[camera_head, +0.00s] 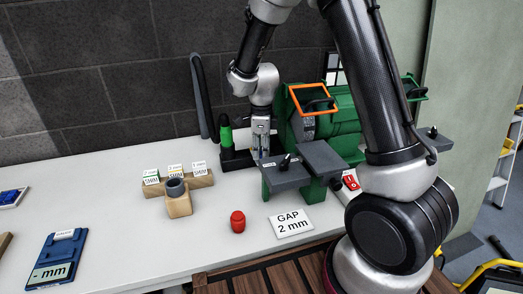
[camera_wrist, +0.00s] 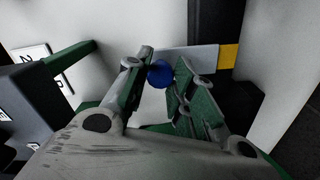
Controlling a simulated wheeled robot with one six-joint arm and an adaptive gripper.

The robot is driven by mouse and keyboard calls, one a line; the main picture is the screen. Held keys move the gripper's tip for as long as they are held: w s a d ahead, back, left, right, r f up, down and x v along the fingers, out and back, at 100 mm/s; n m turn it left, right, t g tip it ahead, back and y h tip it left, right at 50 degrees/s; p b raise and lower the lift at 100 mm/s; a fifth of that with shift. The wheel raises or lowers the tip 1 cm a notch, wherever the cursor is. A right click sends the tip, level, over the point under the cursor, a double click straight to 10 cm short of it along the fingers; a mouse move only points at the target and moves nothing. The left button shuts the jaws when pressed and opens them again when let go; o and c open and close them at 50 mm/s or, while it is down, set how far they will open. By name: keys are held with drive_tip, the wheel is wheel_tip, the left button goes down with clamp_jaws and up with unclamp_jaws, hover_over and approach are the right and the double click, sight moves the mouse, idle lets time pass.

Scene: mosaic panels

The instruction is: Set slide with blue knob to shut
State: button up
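The blue knob (camera_wrist: 160,73) shows in the wrist view between the tips of my gripper (camera_wrist: 163,77). The two fingers stand apart, one on each side of it; I cannot tell whether they press on it. Beside the knob is a pale flat plate (camera_wrist: 200,59), perhaps the slide, reaching toward a yellow patch (camera_wrist: 229,57). I cannot tell the slide's position. In the head view my gripper (camera_head: 261,149) points down at the left end of the green machine (camera_head: 340,121), and the blue knob is hidden.
A green-topped handle (camera_head: 226,136) stands just left of my gripper. Grey rests with black knobs (camera_head: 287,175) lie in front. A red knob piece (camera_head: 238,221), a "GAP 2 mm" card (camera_head: 291,223) and a wooden block with labels (camera_head: 178,184) are on the white table (camera_head: 120,215).

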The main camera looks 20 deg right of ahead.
clamp_jaws()
drive_tip(key=shift+w, duration=2.5)
drive_tip(key=shift+r, duration=0.1)
drive_tip(key=o, duration=0.8)
unclamp_jaws()
drive_tip(key=shift+w, duration=0.1)
wheel_tip(320, 180, up, 12)
drive_tip(key=shift+f, duration=0.1)
